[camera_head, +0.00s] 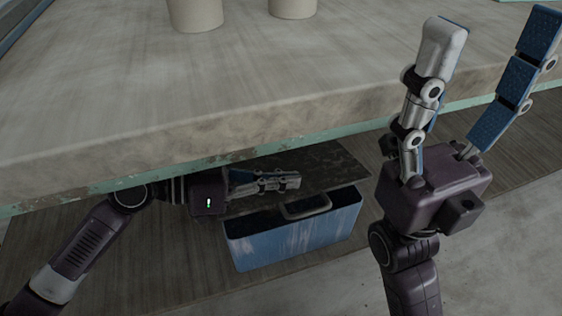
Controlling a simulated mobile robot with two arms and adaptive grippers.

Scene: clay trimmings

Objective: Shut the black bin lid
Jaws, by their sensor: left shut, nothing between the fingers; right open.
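A blue bin (295,238) with a grey handle (306,206) at its upper front stands under the table overhang. Its black lid (335,163) is a dark flat panel over the bin's top, partly hidden behind the table edge. I cannot tell whether the lid rests fully on the rim. My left gripper (292,182) is shut and empty. Its fingers lie over the lid, below the table edge; contact is unclear. My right gripper (495,40) is open and empty, raised in front of the table edge, fingers pointing up, to the right of the bin.
The thick table slab (180,90) overhangs the bin and the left gripper closely. Two beige pots (196,12) (293,7) stand on the table at the back. The bin stands on a dark wood-look surface (170,250). Pale floor (335,290) is clear in front.

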